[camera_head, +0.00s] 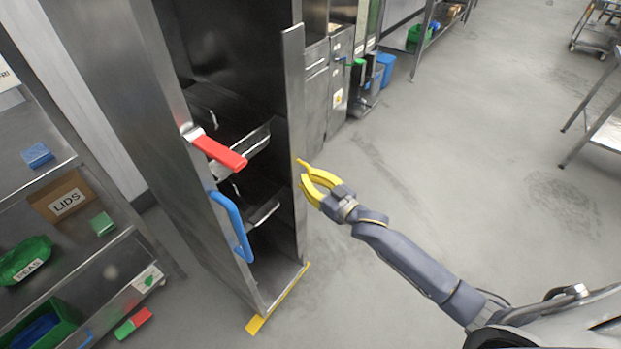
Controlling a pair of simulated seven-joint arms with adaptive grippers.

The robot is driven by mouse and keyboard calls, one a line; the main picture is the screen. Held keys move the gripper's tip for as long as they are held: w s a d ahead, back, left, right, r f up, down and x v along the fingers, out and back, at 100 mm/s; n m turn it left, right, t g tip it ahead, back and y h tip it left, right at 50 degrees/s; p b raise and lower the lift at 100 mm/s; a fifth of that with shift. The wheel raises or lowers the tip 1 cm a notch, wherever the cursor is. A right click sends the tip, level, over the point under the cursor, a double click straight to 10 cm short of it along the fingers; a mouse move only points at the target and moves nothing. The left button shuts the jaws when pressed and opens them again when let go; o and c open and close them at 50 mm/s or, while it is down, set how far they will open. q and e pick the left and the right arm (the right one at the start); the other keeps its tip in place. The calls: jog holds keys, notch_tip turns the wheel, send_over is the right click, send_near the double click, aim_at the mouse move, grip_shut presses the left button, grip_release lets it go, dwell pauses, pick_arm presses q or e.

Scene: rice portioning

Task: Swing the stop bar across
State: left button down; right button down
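A tall steel cabinet (180,200) stands left of centre with its front open and dark inside. A red bar (220,152), which looks like the stop bar, is fixed by a pale pivot on the cabinet's left front edge. It points right and slightly down, partly across the opening. My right gripper (302,174) has yellow fingers spread apart with nothing between them. It is by the cabinet's right edge, to the right of the red bar and apart from it. My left gripper is not in view.
A blue handle (229,226) sticks out below the red bar. Shelves at left hold a LIDS box (61,197) and a green PEAS bag (25,260). A yellow strip (278,299) lies at the cabinet's foot. Open grey floor (470,140) spreads to the right.

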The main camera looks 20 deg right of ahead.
jog(key=shift+a, duration=0.1)
dwell(0.5)
jog(key=c, duration=1.5)
grip_release()
jog(key=v, duration=1.2)
